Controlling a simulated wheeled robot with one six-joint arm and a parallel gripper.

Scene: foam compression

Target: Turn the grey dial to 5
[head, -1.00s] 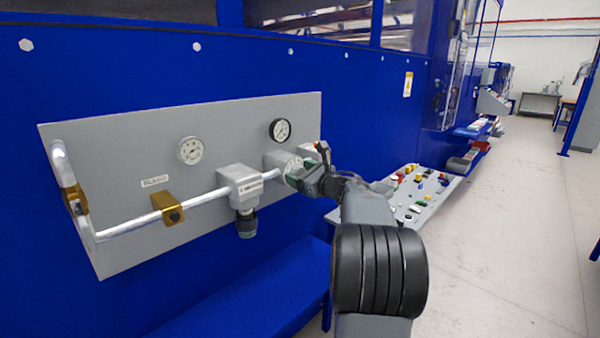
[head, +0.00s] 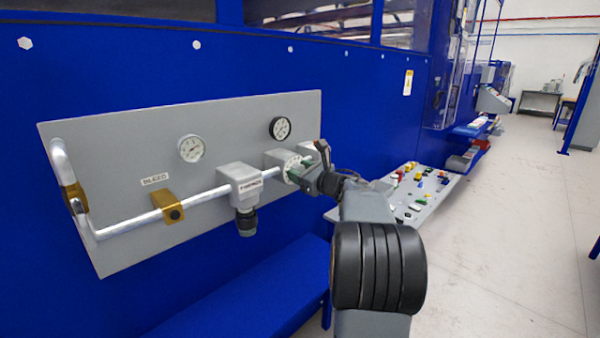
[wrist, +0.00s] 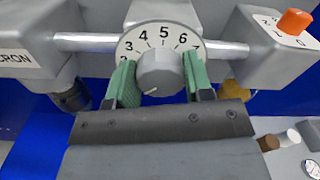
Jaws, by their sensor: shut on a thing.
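The grey dial (wrist: 160,74) is a round knob in front of a white number plate (wrist: 162,36) in the wrist view. The numerals 3 to 7 show along the upper arc, with 5 near the top. A small white mark sits at the knob's lower left, away from the 5. My gripper (wrist: 158,80) is shut on the dial, one green pad at its left side and one at its right. The lower part of the plate is hidden by my gripper. In the head view my gripper (head: 300,177) covers the dial, and the plate's rim (head: 288,163) shows.
A silver pipe (head: 130,228) with a grey block (head: 240,180) runs along the grey panel (head: 110,140). Two gauges (head: 191,148) (head: 280,128) sit above. An orange knob (wrist: 295,21) is on a box right of the dial. A table with coloured parts (head: 425,190) stands at right.

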